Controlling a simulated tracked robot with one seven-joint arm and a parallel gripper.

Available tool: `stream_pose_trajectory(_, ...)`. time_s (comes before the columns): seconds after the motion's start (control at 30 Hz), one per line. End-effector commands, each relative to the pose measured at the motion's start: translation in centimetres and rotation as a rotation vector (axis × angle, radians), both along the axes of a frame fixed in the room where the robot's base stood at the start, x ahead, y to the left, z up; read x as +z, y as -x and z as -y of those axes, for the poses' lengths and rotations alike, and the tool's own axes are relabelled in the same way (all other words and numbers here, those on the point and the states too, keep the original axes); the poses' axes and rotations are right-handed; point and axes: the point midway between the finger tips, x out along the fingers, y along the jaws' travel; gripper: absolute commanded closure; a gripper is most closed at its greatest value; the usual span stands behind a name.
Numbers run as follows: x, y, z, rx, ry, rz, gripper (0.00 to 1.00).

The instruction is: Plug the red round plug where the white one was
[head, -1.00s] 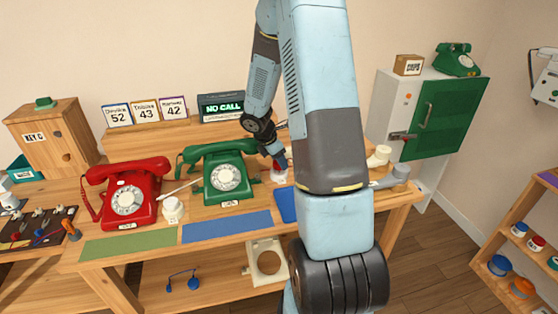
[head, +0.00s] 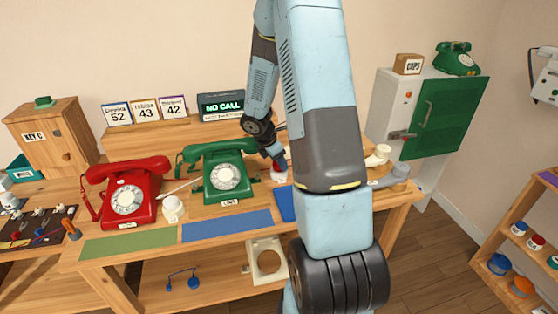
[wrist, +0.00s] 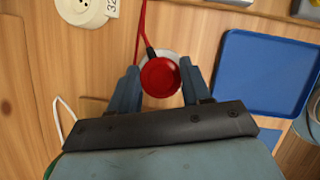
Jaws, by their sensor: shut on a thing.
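The red round plug (wrist: 160,77) sits between the two fingers of my gripper (wrist: 160,88) in the wrist view, its red cord running up and away. A pale round base (wrist: 175,56) shows around and under it; I cannot tell whether the plug is seated in it. In the head view my gripper (head: 279,159) is shut on the plug, just above a white round piece (head: 279,177) right of the green phone (head: 222,172). Another white round piece (head: 173,209) with a white cord lies between the red phone (head: 129,192) and the green one.
A cream round socket (wrist: 84,10) with a numbered tag shows at the wrist view's upper left. A blue tray (wrist: 268,72) lies to the right. Blue (head: 228,226) and green (head: 130,244) mats lie along the table front.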

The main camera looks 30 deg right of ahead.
Motion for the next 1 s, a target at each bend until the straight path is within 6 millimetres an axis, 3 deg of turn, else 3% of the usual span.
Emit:
stream_pose_trajectory(0.37,-0.34,0.01,-0.03,0.000,0.000,0.000,0.76)
stream_pose_trajectory(0.4,-0.34,0.01,-0.04,0.000,0.000,0.000,0.48)
stream_pose_trajectory(0.67,-0.34,0.00,-0.04,0.000,0.000,0.000,0.23)
stream_pose_trajectory(1.0,0.00,-0.03,-0.16,0.000,0.000,0.001,0.22)
